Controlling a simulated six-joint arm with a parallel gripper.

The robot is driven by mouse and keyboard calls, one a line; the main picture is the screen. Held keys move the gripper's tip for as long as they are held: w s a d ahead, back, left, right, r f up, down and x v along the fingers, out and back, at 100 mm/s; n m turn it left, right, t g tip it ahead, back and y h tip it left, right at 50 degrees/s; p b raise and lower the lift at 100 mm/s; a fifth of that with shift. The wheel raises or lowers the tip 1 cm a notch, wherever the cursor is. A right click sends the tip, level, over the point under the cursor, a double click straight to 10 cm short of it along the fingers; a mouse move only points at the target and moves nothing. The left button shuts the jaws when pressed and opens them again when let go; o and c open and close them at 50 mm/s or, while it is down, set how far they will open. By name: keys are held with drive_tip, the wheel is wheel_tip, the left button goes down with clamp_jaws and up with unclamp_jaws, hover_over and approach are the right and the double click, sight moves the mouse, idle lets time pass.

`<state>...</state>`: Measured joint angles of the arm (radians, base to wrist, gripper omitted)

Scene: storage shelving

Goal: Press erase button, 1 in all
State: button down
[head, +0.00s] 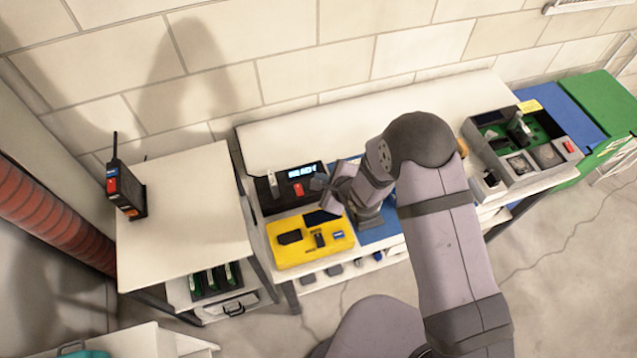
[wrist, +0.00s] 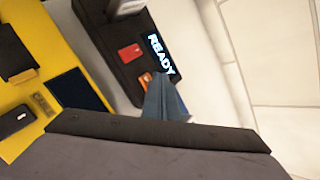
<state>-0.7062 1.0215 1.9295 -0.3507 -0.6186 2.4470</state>
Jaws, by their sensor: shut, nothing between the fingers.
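A black device (head: 270,197) stands at the back left of the bench, with a lit display (head: 302,172) and a red button (head: 298,189). In the wrist view its display reads READY (wrist: 161,54). A red button (wrist: 130,53) and a smaller orange button (wrist: 146,78) sit on its face. I cannot read which button is marked erase. My gripper (head: 319,182) is shut and empty at the right side of the device. In the wrist view the closed fingertips (wrist: 164,82) are close to the orange button and the display's lower end. I cannot tell whether they touch.
A yellow case (head: 290,256) with dark parts lies in front of the device; it also shows in the wrist view (wrist: 60,50). A grey tray (head: 535,172) with a green board is at the right. A radio (head: 125,190) stands on the left table (head: 180,235), otherwise clear.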

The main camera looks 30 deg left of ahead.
drive_tip(key=shift+f, duration=0.4)
drive_tip(key=shift+f+b, duration=0.4)
idle(0.9)
drive_tip(key=shift+r, duration=0.1)
drive_tip(key=shift+r+p, duration=0.7)
drive_tip(key=shift+r, duration=0.05)
drive_tip(key=shift+r, duration=0.1)
wheel_tip(320, 180, up, 5)
drive_tip(key=p, duration=0.4)
idle(0.8)
